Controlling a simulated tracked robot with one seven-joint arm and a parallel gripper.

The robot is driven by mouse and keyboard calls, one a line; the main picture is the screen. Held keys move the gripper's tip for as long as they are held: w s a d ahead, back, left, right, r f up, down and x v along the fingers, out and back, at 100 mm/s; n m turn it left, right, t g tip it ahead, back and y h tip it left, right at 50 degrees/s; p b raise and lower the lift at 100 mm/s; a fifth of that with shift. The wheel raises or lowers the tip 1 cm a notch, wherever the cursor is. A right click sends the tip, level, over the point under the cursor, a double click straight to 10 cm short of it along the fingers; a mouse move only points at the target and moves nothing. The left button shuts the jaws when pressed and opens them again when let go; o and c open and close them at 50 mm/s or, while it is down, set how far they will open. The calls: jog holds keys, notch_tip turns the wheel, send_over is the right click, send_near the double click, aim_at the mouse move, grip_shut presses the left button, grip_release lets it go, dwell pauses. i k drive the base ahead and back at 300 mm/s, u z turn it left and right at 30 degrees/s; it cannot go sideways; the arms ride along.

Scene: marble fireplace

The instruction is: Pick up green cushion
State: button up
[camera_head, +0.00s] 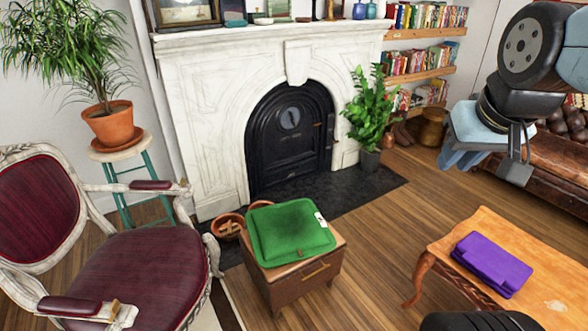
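The green cushion (288,232) lies flat on top of a small brown wooden cabinet (292,286), in the middle of the view in front of the fireplace. A small white tag shows on its right edge. My gripper (488,165) hangs in the air at the upper right, well apart from the cushion and to its right. Its fingers are seen at an angle, and I cannot tell whether they are open or shut. Nothing is visible held in it.
A dark red armchair (150,270) stands left of the cabinet. A wooden table (478,232) with a purple folded item (492,263) is at the lower right. Bowls (228,226) sit on the floor behind the cabinet. Wooden floor lies clear between cabinet and table.

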aim_at(277, 232)
jog(key=u, duration=0.55)
jog(key=k, duration=1.25)
jog(key=u, duration=0.65)
jog(key=i, duration=1.5)
jog(key=z, duration=1)
jog(key=i, duration=0.85)
jog(key=z, duration=0.75)
jog(key=k, duration=0.55)
jog(key=u, duration=0.05)
